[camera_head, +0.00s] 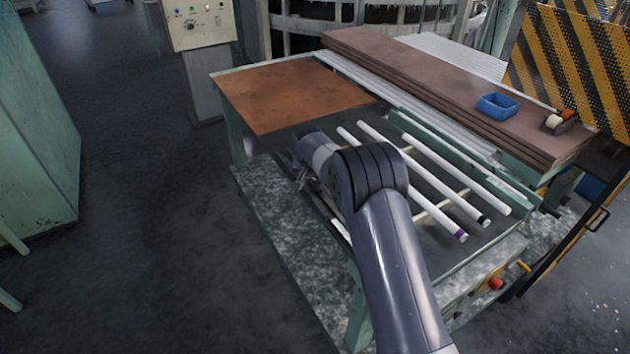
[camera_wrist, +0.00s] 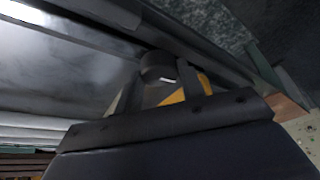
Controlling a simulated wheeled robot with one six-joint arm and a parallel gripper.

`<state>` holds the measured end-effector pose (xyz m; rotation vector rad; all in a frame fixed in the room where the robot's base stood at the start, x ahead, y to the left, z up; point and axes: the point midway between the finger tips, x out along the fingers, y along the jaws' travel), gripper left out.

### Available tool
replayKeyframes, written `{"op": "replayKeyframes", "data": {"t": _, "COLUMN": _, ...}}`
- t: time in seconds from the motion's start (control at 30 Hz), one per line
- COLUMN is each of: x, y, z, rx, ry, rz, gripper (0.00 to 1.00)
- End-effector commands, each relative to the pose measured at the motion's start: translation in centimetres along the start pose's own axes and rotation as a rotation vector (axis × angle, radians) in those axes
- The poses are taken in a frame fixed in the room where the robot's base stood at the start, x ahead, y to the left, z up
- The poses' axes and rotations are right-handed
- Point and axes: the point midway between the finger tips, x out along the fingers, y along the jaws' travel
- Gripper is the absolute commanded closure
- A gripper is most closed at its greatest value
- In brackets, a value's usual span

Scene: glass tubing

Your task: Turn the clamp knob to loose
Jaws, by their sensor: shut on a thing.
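The clamp knob (camera_wrist: 157,64) is a dark, rounded piece in the middle of the wrist view, beside a long dark rail (camera_wrist: 85,15). My gripper (camera_wrist: 159,74) has its two dark fingers on either side of the knob and is shut on it. An orange-yellow part (camera_wrist: 180,97) shows between the fingers; I cannot tell what it belongs to. In the head view my gripper (camera_head: 303,180) is at the left side of the table frame, mostly behind my arm, and the knob is hidden there. Its turn position cannot be read.
Several white tubes (camera_head: 425,165) lie across the bench, some with purple or black ends. A brown sheet (camera_head: 285,95) covers the far left of the bench. Brown boards (camera_head: 430,75) carry a blue tray (camera_head: 497,106) and a tape dispenser (camera_head: 561,121). Floor (camera_head: 150,230) at left is clear.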

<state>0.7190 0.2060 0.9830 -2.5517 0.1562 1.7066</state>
Motion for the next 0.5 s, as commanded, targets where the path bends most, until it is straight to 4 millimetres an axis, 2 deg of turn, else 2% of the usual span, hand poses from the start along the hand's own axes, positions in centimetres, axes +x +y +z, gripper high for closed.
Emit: {"op": "replayKeyframes", "data": {"t": 0.5, "x": 0.26, "y": 0.33, "z": -0.06, "rx": -0.392, "ry": 0.003, "rz": -0.165, "gripper": 0.85}}
